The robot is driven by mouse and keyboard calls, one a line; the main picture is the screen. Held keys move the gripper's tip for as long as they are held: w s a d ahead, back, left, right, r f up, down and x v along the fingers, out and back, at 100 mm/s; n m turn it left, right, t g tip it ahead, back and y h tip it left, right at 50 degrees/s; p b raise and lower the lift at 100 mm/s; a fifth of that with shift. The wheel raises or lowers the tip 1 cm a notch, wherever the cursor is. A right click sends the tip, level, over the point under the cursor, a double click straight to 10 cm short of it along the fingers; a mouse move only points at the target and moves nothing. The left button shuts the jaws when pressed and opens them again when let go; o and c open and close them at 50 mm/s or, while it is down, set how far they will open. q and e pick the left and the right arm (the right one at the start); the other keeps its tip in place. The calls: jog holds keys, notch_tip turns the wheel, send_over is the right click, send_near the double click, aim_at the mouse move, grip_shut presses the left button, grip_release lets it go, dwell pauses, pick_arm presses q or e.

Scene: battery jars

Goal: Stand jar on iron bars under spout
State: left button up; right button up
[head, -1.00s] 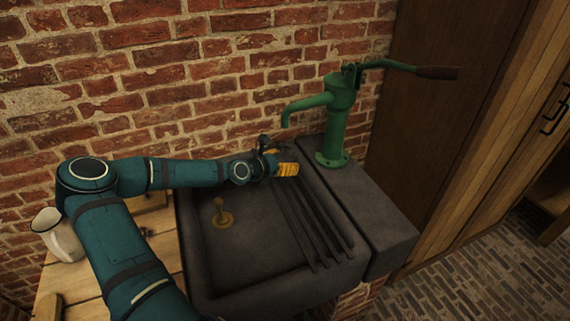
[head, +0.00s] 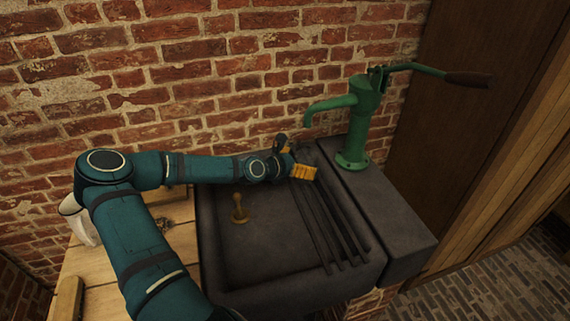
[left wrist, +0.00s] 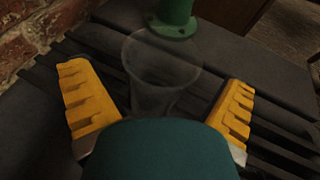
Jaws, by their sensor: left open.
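A clear glass jar (left wrist: 160,72) stands upright between my left gripper's fingers in the left wrist view, on or just above the dark iron bars (left wrist: 240,115). Its foot is partly hidden by my wrist. My left gripper (head: 305,172) is open, with a yellow finger apart from the jar on each side. In the head view the jar cannot be made out. The bars (head: 335,225) cross the right side of the sink there. The green spout (head: 325,105) hangs above and slightly right of the gripper. My right gripper is not in view.
The green pump (head: 362,125) stands on the stone ledge right of the bars; its base (left wrist: 173,20) is just beyond the jar. The sink basin (head: 265,255) is empty except for a brass drain plug (head: 239,210). A white jug (head: 80,222) stands left. A brick wall is close behind.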

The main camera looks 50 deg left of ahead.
pick_arm(q)
jog(key=p+v, duration=0.1)
jog(key=v, duration=0.9)
jog(key=shift+s+p, duration=0.15)
jog(key=shift+p, duration=0.25)
